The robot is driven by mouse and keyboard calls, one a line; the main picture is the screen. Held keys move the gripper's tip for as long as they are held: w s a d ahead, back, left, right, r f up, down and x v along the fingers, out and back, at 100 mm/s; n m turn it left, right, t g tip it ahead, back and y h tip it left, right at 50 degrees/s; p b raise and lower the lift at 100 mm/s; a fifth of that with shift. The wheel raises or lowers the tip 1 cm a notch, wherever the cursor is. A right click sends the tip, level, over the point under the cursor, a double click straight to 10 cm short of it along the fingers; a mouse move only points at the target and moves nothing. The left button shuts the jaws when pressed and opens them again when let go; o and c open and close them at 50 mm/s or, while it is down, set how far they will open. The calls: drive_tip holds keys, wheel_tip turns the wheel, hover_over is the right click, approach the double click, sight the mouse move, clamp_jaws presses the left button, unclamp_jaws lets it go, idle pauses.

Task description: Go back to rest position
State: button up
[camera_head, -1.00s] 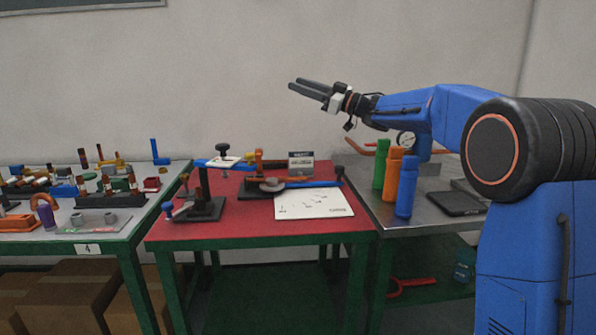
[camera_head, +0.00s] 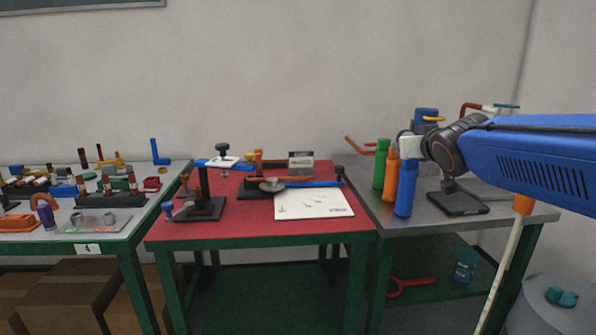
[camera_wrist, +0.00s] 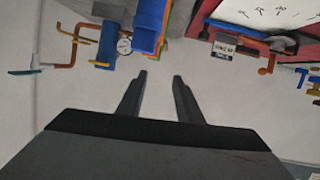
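My blue arm reaches in from the right edge in the head view, with its dark wrist over the grey metal table (camera_head: 395,222). My gripper (camera_wrist: 159,76) shows in the wrist view with its two dark fingers apart and nothing between them. In the head view the fingers cannot be made out. In the wrist view the scene is upside down, and the fingers point toward bare wall between pipework with a gauge (camera_wrist: 124,45) and the red table's things.
Green (camera_head: 381,165), orange (camera_head: 391,172) and blue (camera_head: 406,188) cylinders stand close to my wrist. The red table (camera_head: 240,228) holds clamps and a white sheet (camera_head: 314,204). A bin (camera_head: 555,310) stands at the lower right.

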drive_tip(key=s+f+g, duration=0.5)
drive_tip(key=s+f, duration=0.8)
drive_tip(key=s, duration=0.4)
drive_tip(key=s+f+g, duration=0.5)
drive_tip(key=s+f, duration=0.9)
drive_tip(key=s, duration=0.4)
drive_tip(key=shift+d+f+m, duration=0.25)
drive_tip(key=shift+d+m, duration=0.1)
drive_tip(key=shift+m, duration=0.05)
